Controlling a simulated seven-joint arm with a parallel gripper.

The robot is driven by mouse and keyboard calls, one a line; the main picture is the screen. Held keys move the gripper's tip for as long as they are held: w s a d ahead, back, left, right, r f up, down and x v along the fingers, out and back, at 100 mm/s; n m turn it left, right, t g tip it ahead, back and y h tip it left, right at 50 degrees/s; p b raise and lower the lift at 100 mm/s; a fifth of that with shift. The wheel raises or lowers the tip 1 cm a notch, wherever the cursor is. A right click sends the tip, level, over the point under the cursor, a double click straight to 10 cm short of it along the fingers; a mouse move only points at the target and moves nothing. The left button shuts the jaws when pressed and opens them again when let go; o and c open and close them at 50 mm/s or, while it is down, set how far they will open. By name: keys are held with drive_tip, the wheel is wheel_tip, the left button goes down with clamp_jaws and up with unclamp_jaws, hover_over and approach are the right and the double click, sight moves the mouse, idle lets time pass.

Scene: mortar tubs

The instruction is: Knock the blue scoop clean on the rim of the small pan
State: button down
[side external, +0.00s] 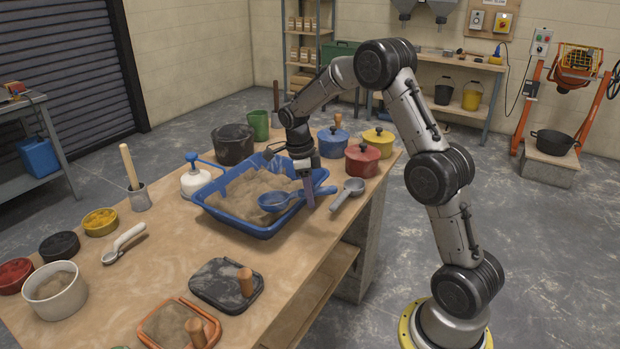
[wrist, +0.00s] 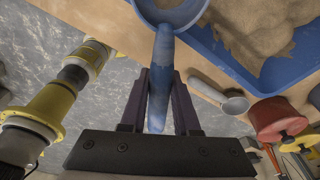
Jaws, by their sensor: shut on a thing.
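My gripper (side external: 308,191) is shut on the handle of the blue scoop (side external: 274,201), near the right side of the blue tub. The scoop's bowl is over the tub's front right part; whether it touches the sand or rim I cannot tell. In the wrist view the blue handle (wrist: 162,60) runs between both fingers (wrist: 162,85), with the bowl at the top edge, partly cut off. Any residue in the bowl is not clear. Which vessel is the small pan is unclear: a white round pan with sand (side external: 56,296) and an orange-rimmed tray (side external: 165,318) stand at the near left.
The blue tub (side external: 212,207) holds sand. A grey scoop (side external: 347,193) lies just right of it. Red (side external: 362,163), blue (side external: 333,147) and yellow (side external: 380,142) lidded pots stand behind. A black tray (side external: 215,284) lies in front.

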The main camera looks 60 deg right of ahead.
drive_tip(key=shift+f, duration=0.35)
drive_tip(key=shift+r, duration=3.4)
drive_tip(key=shift+r, duration=0.1)
